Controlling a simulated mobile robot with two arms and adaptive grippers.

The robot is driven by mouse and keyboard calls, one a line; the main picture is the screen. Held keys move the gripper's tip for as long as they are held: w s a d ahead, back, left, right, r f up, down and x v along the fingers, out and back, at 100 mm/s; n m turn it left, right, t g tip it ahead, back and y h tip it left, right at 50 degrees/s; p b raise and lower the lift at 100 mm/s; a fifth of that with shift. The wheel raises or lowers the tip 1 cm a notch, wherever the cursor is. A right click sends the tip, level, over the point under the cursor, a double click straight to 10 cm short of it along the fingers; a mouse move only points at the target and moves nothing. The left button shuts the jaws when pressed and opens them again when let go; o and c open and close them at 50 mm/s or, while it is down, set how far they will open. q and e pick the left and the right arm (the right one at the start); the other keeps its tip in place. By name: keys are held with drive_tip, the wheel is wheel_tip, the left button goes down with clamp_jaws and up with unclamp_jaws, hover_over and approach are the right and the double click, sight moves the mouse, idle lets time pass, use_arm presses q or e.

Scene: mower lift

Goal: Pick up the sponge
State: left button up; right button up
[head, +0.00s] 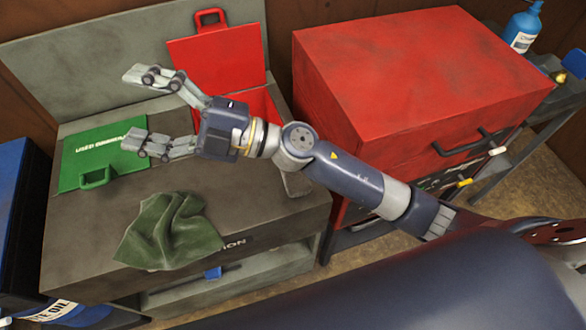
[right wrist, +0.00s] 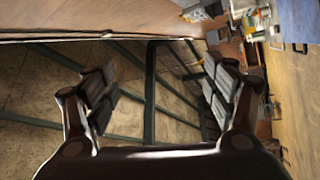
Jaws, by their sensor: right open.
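I cannot make out a sponge in either view. My right gripper (head: 150,108) is open and empty, above the grey workbench (head: 100,220) in the head view, with its fingers pointing left. It is above and beside the green lid marked "used" (head: 95,160). In the right wrist view, the fingers of my right gripper (right wrist: 155,100) are spread wide with nothing between them. My left gripper is not in view.
A crumpled green cloth (head: 170,232) lies on the bench front. A raised red lid (head: 215,55) stands behind my arm over a red opening. A big red tool chest (head: 410,80) is to the right. A blue bottle (head: 524,28) stands at the far right.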

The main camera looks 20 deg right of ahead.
drive_tip(key=s+f+n+g+h, duration=0.4)
drive_tip(key=f+n+g+h, duration=0.45)
drive_tip(key=f, duration=0.65)
drive_tip(key=w+d+f+h, duration=0.3)
drive_tip(key=d+f+h, duration=0.1)
drive_tip(key=d, duration=0.4)
drive_tip(key=w+d+f+t+h+p, duration=0.1)
drive_tip(key=w+d+f+h, duration=0.2)
drive_tip(key=d, duration=0.5)
drive_tip(key=w+d+f+m+h, duration=0.1)
drive_tip(key=w+d+f+h, duration=0.2)
drive_tip(key=d+f+h, duration=0.2)
drive_tip(key=shift+w+d+f, duration=0.15)
drive_tip(key=shift+d+f, duration=0.15)
drive_tip(key=shift+d, duration=0.55)
drive_tip(key=shift+w+d+f, duration=0.15)
drive_tip(key=shift+d+f, duration=0.1)
drive_tip(key=shift+d, duration=0.6)
drive_tip(key=shift+f, duration=0.35)
wheel_tip(320, 180, down, 5)
drive_tip(key=p, duration=0.2)
drive_tip(key=shift+d+r+p, duration=0.1)
drive_tip(key=shift+r+p, duration=0.05)
drive_tip(key=shift+p, duration=0.25)
drive_tip(key=shift+w+f, duration=0.1)
drive_tip(key=shift+f, duration=0.25)
